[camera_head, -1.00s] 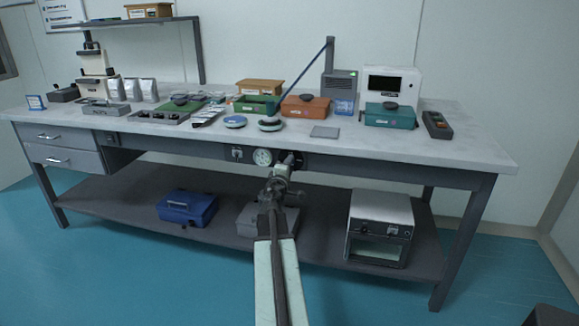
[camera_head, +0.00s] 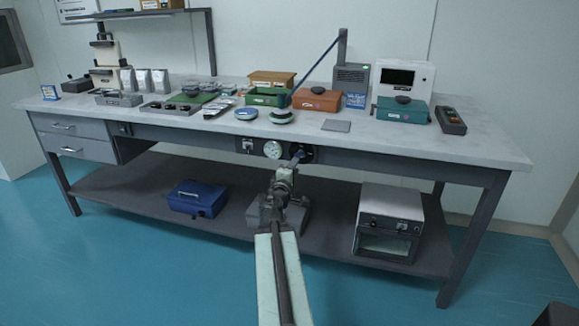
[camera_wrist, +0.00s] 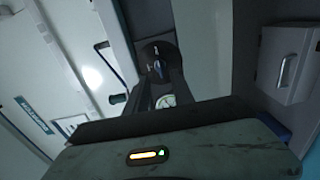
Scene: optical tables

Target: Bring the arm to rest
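My arm reaches forward from the bottom of the head view.
A white gauge (camera_head: 273,149) sits left of the dial. The workbench (camera_head: 440,146) carries trays, boxes and instruments. Below, its shelf (camera_head: 130,193) holds a blue toolbox (camera_head: 197,198), a grey box behind my arm and a white oven-like unit (camera_head: 389,221). Blue floor is open in front.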

